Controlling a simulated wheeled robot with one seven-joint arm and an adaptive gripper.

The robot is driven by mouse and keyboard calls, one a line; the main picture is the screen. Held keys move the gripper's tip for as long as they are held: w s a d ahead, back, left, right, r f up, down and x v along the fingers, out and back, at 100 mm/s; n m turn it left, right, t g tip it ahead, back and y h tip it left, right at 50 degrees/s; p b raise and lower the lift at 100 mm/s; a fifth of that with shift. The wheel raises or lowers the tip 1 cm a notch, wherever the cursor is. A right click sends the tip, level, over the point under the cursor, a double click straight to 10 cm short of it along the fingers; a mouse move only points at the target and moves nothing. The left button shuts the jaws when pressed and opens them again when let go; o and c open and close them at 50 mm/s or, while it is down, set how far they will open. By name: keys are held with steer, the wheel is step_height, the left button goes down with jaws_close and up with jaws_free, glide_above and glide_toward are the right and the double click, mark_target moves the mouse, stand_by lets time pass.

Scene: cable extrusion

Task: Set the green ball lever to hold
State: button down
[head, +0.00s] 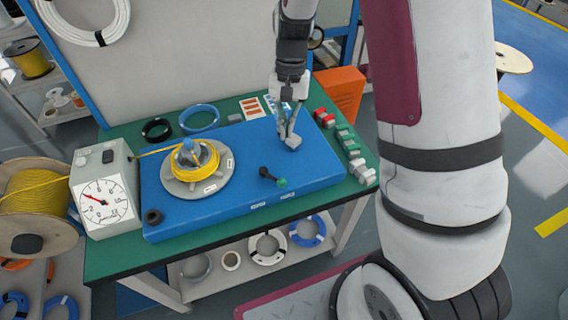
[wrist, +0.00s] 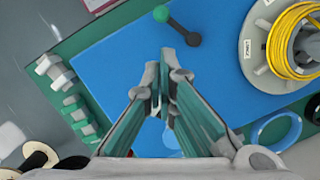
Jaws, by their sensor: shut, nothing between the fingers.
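The lever is a short black arm with a green ball (head: 281,183) at its end, on the front right of the blue panel (head: 320,170). Its black pivot (head: 264,172) is left of and behind the ball. Two small white labels are on the panel's front edge by the lever, too small to read. My gripper (head: 291,141) points down, behind and to the right of the lever, apart from it. In the wrist view the gripper (wrist: 160,82) is shut and empty, and the green ball (wrist: 161,13) lies beyond its fingertips at the top.
A grey disc (head: 222,165) with coiled yellow cable (head: 205,175) stands on the panel's left. A dial gauge box (head: 105,190) and yellow cable reel (head: 35,200) are further left. Several grey, green and red blocks (head: 345,143) line the bench's right edge. Panel space around the lever is clear.

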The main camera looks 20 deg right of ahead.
mark_target(274, 177)
step_height(274, 177, down, 2)
steer(key=shift+d+f, duration=0.1)
steer(key=shift+f, duration=0.1)
steer(key=x, duration=1)
steer(key=shift+s+p, duration=0.1)
steer(key=shift+p, duration=0.3)
